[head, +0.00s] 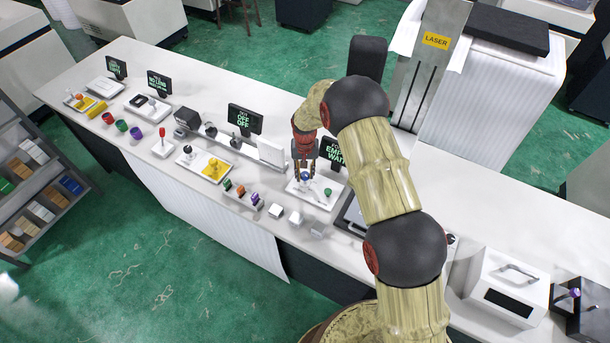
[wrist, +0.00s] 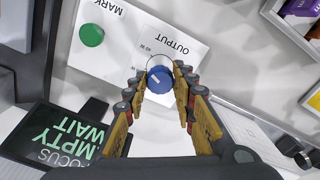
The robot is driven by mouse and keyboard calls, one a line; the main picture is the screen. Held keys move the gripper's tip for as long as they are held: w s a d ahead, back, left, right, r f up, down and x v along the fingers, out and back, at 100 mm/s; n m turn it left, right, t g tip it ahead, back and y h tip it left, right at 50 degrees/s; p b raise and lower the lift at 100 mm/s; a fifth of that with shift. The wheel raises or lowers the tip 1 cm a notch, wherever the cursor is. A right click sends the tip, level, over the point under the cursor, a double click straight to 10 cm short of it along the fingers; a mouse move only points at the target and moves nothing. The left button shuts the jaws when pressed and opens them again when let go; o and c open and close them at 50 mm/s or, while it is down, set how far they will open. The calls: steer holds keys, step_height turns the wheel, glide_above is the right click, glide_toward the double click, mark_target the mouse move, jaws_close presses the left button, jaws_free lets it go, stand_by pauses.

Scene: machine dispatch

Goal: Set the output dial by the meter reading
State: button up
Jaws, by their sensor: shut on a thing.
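The output dial (wrist: 160,78) is a round blue knob with a white pointer line, set on a white panel marked OUTPUT, in the wrist view. My gripper (wrist: 160,84) has its two fingertips closed on the sides of the blue dial. In the head view my gripper (head: 304,172) reaches down over the same panel (head: 323,203). A green MARK button (wrist: 91,35) sits beside the dial. A dark sign reading FOCUS EMPTY WAIT (wrist: 65,135) stands nearby. I cannot make out a meter reading in either view.
The long white counter carries other signs, such as one reading OFF (head: 244,119), a yellow-topped tray (head: 213,170) and a rack of coloured items (head: 243,195). Small pale blocks (head: 276,210) lie near the front edge. A LASER column (head: 436,41) stands behind.

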mark_target(305, 175)
steer(key=shift+m, duration=0.7)
steer(key=o, duration=1.1)
steer(key=shift+o, duration=0.3)
step_height(305, 175, up, 12)
stand_by(0.4)
